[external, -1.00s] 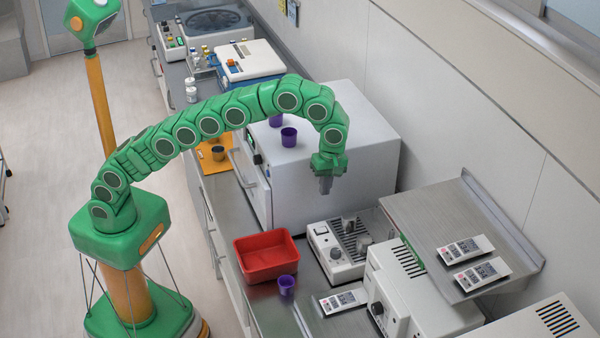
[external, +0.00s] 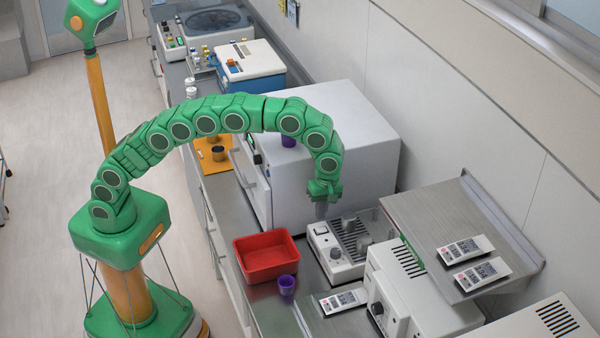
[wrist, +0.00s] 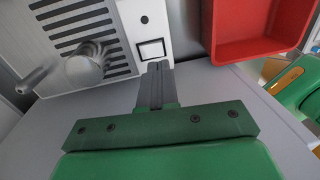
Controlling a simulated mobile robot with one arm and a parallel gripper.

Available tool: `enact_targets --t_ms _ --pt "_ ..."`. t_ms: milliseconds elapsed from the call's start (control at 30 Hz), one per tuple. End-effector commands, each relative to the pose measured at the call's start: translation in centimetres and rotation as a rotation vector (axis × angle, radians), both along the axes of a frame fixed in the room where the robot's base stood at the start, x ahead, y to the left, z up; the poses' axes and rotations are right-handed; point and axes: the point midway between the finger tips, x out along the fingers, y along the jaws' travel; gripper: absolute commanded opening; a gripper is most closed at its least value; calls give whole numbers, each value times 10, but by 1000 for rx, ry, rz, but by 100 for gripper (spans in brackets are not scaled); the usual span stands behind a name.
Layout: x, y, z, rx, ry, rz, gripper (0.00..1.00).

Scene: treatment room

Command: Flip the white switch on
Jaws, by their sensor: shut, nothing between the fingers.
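The white switch (wrist: 152,49) is a pale rectangle in a dark frame on the front panel of a grey-white device (wrist: 130,15) with a slotted top. In the external view the switch (external: 321,231) sits at the upper left of that panel, above a round knob (external: 335,253). My gripper (external: 321,214) points down, shut and empty, just above the switch end of the device. In the wrist view the closed fingertips (wrist: 158,66) are at the switch's lower edge. I cannot tell whether they touch it.
A red tray (external: 264,258) and a purple cup (external: 287,284) stand left of the device. A large white cabinet (external: 350,140) is behind it. A steel shelf (external: 430,225) overhangs on the right. A handheld device (external: 343,301) lies on the bench in front.

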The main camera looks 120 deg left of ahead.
Motion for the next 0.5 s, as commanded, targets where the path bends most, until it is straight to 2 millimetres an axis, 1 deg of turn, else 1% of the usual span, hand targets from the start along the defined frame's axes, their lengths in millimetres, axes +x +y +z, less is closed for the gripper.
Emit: enact_targets --t_ms 100,300,500 --pt "-3 -2 -17 -2 6 0 0" --pt "-4 -3 -38 -1 1 0 0" --pt "-5 -4 -48 -2 4 1 0"
